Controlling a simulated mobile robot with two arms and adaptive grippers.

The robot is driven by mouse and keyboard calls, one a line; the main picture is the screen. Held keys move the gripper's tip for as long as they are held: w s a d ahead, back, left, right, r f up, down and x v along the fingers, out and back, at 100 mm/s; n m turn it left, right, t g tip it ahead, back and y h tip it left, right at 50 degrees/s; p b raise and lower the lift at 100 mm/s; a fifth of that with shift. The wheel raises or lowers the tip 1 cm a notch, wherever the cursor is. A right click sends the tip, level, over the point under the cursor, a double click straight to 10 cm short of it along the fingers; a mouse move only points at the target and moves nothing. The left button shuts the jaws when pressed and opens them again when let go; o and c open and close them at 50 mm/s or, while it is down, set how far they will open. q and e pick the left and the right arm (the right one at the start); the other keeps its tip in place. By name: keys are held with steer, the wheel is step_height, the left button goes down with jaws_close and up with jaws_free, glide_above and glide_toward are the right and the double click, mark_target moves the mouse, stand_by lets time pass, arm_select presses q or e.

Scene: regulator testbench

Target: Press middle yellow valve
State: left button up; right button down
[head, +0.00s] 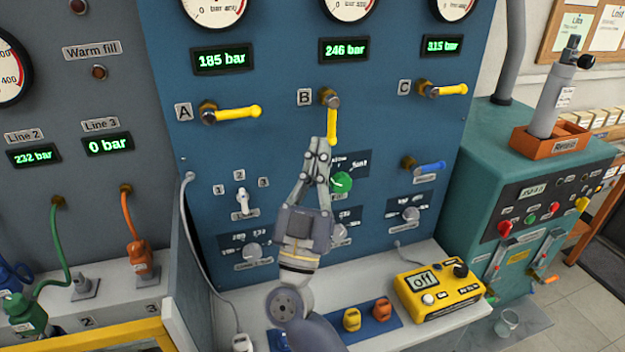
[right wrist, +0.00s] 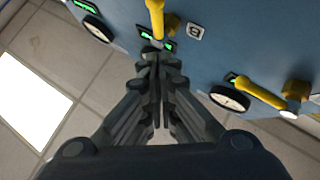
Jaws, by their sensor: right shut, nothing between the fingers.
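The middle yellow valve (head: 332,126), labelled B, is on the blue panel with its handle pointing straight down. It also shows at the top of the right wrist view (right wrist: 155,18). My right gripper (head: 319,146) is shut and empty, fingers pointing up, with its tips just below and left of the handle's lower end. I cannot tell whether they touch. In the right wrist view, the closed fingertips (right wrist: 157,62) are below the handle in the picture. My left gripper is not in view.
Yellow valves A (head: 236,113) and C (head: 446,90) have horizontal handles. A blue valve (head: 428,167) and a green knob (head: 341,182) are lower on the panel. A yellow box reading "off" (head: 438,289) sits on the ledge.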

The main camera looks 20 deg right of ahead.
mark_target(331, 115)
steer(key=w+d+b, duration=0.2)
steer(key=w, duration=0.1)
steer(key=shift+w+f, duration=0.1)
steer(key=shift+w, duration=0.15)
steer(key=shift+s, duration=0.1)
